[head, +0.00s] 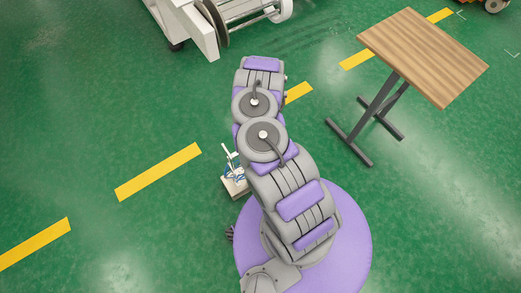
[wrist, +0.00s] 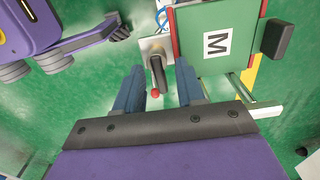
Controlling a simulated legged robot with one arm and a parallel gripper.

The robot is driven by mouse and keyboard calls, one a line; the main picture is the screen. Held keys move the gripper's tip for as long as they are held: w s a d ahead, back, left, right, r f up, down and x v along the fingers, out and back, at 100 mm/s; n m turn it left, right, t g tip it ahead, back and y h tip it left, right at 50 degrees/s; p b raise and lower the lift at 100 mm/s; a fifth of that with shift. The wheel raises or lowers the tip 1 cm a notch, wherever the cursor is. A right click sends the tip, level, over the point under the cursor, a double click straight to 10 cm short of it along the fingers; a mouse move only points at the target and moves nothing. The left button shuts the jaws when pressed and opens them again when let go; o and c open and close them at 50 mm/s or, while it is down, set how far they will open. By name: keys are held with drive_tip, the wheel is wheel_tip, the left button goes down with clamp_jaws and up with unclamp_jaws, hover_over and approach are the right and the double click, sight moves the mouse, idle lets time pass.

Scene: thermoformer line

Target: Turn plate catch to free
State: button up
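In the wrist view, a dark lever (wrist: 157,74) with a red tip (wrist: 155,93) stands on a pale metal plate (wrist: 150,44). It looks like the plate catch. My gripper (wrist: 160,66) has its two blue fingers apart, one on each side of the lever, with green floor showing in the gaps. The fingers do not appear to touch the lever; the depth between them is hard to tell. In the head view I cannot make out the catch or my gripper's fingers.
In the wrist view, a dark block (wrist: 277,38) sits right of the panel, and blue cable (wrist: 163,16) runs behind the plate. In the head view, a small pale unit (head: 235,186) is partly behind my arm. A wooden table (head: 424,55) stands right; a white machine (head: 197,25) is at the top.

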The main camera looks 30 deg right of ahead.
wheel_tip(320, 180, up, 17)
drive_tip(key=p, duration=0.7)
drive_tip(key=shift+r, duration=0.15)
idle(0.3)
